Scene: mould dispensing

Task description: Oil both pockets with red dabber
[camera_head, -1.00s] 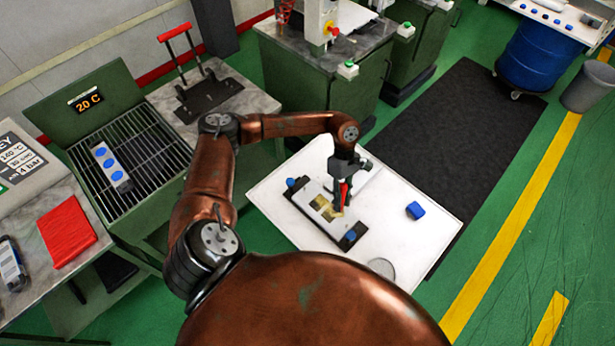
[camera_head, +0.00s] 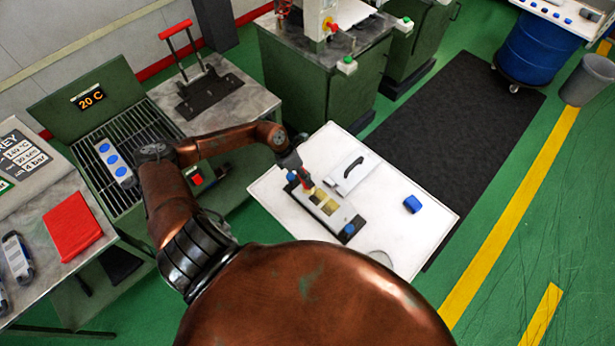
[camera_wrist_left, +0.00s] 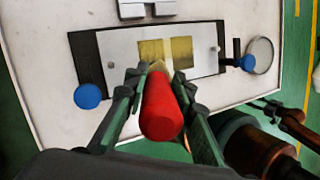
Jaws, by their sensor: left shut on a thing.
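My left gripper (camera_head: 303,180) is shut on the red dabber (camera_head: 306,184), over the upper left part of the mould plate (camera_head: 333,217). In the left wrist view the red dabber (camera_wrist_left: 162,108) points its pale tip at the lower edge of the two yellowish pockets, near the left pocket (camera_wrist_left: 151,52). The right pocket (camera_wrist_left: 181,52) is beside it. I cannot tell whether the tip touches the mould. Blue knobs (camera_wrist_left: 88,96) sit at both ends of the mould. My right gripper is not in view.
The mould lies on a white table (camera_head: 395,235). Behind it is a white plate with a black handle (camera_head: 350,168). A cooling rack (camera_head: 150,130) stands at the left.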

